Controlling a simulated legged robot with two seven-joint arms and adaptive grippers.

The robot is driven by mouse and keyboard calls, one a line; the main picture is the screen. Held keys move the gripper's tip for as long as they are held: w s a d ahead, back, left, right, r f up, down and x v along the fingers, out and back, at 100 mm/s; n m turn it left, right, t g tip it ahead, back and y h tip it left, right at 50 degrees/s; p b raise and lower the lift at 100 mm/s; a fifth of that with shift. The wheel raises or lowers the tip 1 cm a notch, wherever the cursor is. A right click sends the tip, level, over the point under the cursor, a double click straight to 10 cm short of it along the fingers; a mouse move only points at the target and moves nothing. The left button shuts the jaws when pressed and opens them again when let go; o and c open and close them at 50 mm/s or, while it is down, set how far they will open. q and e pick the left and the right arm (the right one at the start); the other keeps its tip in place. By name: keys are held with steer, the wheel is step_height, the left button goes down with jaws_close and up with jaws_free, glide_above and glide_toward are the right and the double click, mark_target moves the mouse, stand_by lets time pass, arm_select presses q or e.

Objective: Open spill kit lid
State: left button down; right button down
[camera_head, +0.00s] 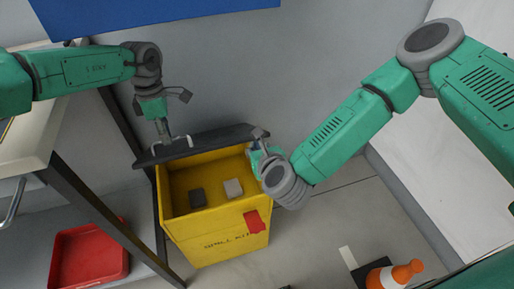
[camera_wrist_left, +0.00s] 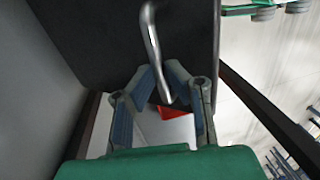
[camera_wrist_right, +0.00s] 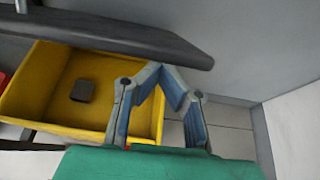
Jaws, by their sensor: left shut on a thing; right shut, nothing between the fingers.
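The yellow spill kit box (camera_head: 215,237) stands on the floor with its dark lid (camera_head: 215,143) raised at the back, so the inside shows. A metal handle (camera_head: 177,141) is on the lid; in the left wrist view the handle (camera_wrist_left: 151,40) runs between my fingers. My left gripper (camera_head: 166,137) is shut on the handle. My right gripper (camera_head: 257,143) is shut and empty at the lid's right end; in the right wrist view its fingertips (camera_wrist_right: 165,72) are just below the lid's edge (camera_wrist_right: 130,35). Whether they touch the lid is unclear.
A table with a red tray (camera_head: 88,255) below stands left. An orange cone (camera_head: 394,275) stands at lower right. A grey wall is behind.

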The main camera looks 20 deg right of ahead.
arm_select(q)
steer(key=c, duration=1.6)
jaws_free()
steer(key=shift+s+a+f, duration=0.1)
steer(key=shift+a+f, duration=0.05)
steer(key=shift+f, duration=0.5)
arm_select(e)
steer(key=shift+w+r, duration=0.2)
steer(key=shift+w, duration=0.3)
arm_select(q)
steer(key=shift+r, duration=0.2)
arm_select(e)
steer(key=shift+s, duration=0.15)
